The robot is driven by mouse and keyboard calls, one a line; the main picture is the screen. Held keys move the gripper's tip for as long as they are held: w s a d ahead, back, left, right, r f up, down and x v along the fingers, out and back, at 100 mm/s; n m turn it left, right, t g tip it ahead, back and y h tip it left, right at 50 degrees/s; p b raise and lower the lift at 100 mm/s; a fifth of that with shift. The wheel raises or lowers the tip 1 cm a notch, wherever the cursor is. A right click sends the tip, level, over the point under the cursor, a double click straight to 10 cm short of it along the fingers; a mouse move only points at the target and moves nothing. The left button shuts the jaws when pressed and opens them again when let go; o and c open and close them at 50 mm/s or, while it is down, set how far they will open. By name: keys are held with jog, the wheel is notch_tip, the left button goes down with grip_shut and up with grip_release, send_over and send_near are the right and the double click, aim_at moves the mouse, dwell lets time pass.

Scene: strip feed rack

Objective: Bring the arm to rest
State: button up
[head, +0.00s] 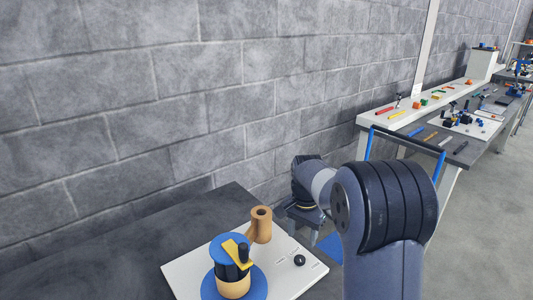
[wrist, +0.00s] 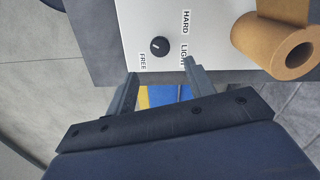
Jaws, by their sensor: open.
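My gripper (wrist: 160,78) is open and empty in the wrist view, its two fingers apart at the edge of a white panel. In the head view my gripper (head: 305,222) hangs beside the panel's right side, partly hidden by my arm. The white panel (head: 188,268) carries a black knob (head: 299,260), which also shows in the wrist view (wrist: 160,46) near labels reading HARD, LIGHT and FREE. One label is partly covered by a finger.
A tan hollow roller (head: 260,228) and a blue, black and tan stack with a yellow piece (head: 235,250) stand on the panel. The panel lies on a dark table (head: 110,255) against a grey block wall. Another cluttered bench (head: 403,140) stands at the right.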

aim_at(300, 258)
notch_tip(300, 258, down, 9)
jog(key=shift+r, duration=0.1)
dwell(0.5)
